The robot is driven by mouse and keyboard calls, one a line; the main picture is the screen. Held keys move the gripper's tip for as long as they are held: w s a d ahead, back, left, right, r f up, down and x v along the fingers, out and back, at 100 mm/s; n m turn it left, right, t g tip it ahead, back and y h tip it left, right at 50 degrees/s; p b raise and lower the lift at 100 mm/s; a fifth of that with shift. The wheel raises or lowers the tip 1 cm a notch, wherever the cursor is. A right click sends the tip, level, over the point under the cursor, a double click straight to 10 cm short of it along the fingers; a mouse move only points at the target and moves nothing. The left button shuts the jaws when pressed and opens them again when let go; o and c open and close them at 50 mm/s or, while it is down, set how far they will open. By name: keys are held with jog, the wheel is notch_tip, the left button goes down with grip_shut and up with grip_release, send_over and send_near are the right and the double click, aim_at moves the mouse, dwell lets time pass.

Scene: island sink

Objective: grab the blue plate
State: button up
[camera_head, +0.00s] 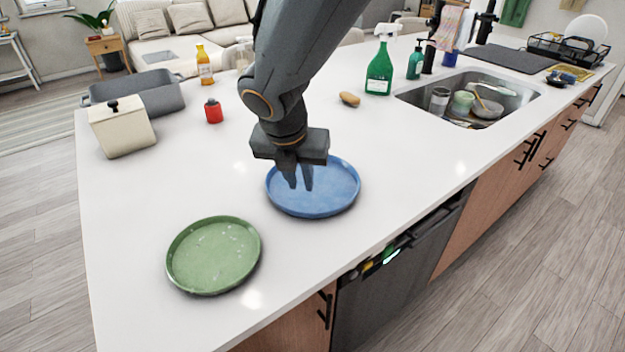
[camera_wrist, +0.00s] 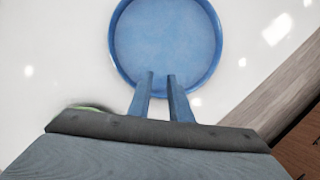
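The blue plate (camera_head: 325,196) is round with a raised rim and lies flat and empty on the white island counter. In the wrist view the blue plate (camera_wrist: 165,40) fills the upper middle. My gripper (camera_head: 298,186) points down over the plate's left part in the head view and hides some of its rim.
A green plate (camera_head: 214,255) lies to the left, nearer the counter's front edge. A cream container (camera_head: 122,128), a red jar (camera_head: 213,111) and a brown sponge-like object (camera_head: 349,99) stand farther back. The sink (camera_head: 470,97) is at the right. The counter (camera_head: 400,160) right of the blue plate is clear.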

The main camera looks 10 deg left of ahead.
aim_at(270, 192)
jog(key=s+a+r+n, duration=0.1)
jog(key=s+a+n, duration=0.2)
jog(key=a+n, duration=0.35)
jog(key=shift+t+y, duration=0.4)
jog(key=shift+w+a+r+p+x, duration=0.1)
jog(key=shift+w+a+p+x, duration=0.15)
jog(key=shift+x, duration=1.05)
jog(key=shift+w+a+r+p+x, duration=0.1)
jog(key=shift+p+x, duration=0.2)
jog(key=shift+x, duration=0.95)
jog(key=shift+w+a+r+p+x, duration=0.1)
jog(key=shift+w+p+x, duration=0.15)
jog(key=shift+x, duration=1.05)
jog(key=shift+s, duration=0.1)
grip_shut()
